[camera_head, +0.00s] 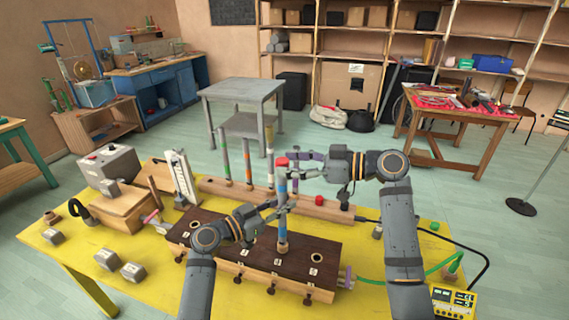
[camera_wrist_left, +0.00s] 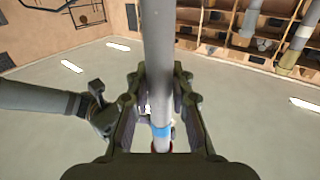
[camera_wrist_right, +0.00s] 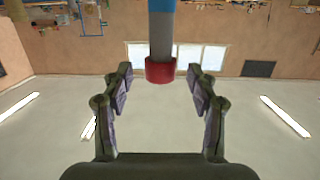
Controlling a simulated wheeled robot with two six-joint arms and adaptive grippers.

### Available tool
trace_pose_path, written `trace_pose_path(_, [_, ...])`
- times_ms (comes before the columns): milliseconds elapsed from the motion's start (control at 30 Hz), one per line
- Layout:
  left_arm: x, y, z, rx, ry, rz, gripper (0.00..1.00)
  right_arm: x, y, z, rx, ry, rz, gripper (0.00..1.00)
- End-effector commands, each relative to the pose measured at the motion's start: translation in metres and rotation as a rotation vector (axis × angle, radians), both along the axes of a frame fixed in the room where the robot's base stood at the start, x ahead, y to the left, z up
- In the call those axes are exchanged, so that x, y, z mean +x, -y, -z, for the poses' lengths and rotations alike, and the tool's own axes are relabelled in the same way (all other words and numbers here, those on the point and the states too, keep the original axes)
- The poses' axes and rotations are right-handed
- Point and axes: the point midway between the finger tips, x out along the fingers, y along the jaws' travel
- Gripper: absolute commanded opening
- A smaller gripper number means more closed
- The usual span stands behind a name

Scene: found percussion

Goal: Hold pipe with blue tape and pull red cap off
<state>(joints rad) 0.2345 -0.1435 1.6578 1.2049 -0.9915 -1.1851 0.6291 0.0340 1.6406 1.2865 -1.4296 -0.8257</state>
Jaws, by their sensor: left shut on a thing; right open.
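The grey pipe with blue tape (camera_head: 282,187) stands upright over the dark-topped wooden block, with a tan lower end at the block's top. Its red cap (camera_head: 281,161) is on the upper end. My left gripper (camera_head: 281,209) is shut on the pipe below the tape. In the left wrist view the pipe (camera_wrist_left: 157,50) passes between its fingers. My right gripper (camera_wrist_right: 159,78) is open near the cap.
The dark-topped block (camera_head: 215,243) has holes and knobs along its front. Behind it, a wooden rail (camera_head: 215,187) holds several upright pipes and a red cap (camera_head: 346,202). A grey box (camera_head: 108,163) and metal weights stand left on the yellow table (camera_head: 190,292). A green cable lies right.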

Motion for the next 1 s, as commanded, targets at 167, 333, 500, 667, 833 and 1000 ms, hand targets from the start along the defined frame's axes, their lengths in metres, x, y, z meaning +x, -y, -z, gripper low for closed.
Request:
trace_pose_path(167, [0.000,0.000,0.001,0.000,-0.001,0.000,0.00,0.006,-0.019,0.003,0.001,-0.002,-0.001,0.59])
trace_pose_path(333, [0.000,0.000,0.001,0.000,-0.001,0.000,0.00,0.008,-0.024,0.004,-0.001,0.000,0.000,0.59])
trace_pose_path(500, [0.000,0.000,0.001,0.000,-0.001,0.000,0.00,0.008,-0.023,0.004,-0.001,0.000,0.000,0.59])
trace_pose_path(667, [0.000,0.000,0.001,0.000,-0.001,0.000,0.00,0.008,-0.023,0.004,-0.002,-0.001,0.000,0.37])
trace_pose_path(833, [0.000,0.000,0.001,0.000,-0.001,0.000,0.00,0.008,-0.023,0.004,-0.001,0.000,0.001,0.14])
trace_pose_path(1000, [0.000,0.000,0.001,0.001,-0.001,0.000,0.00,0.008,-0.023,0.004,-0.001,0.000,0.001,0.02])
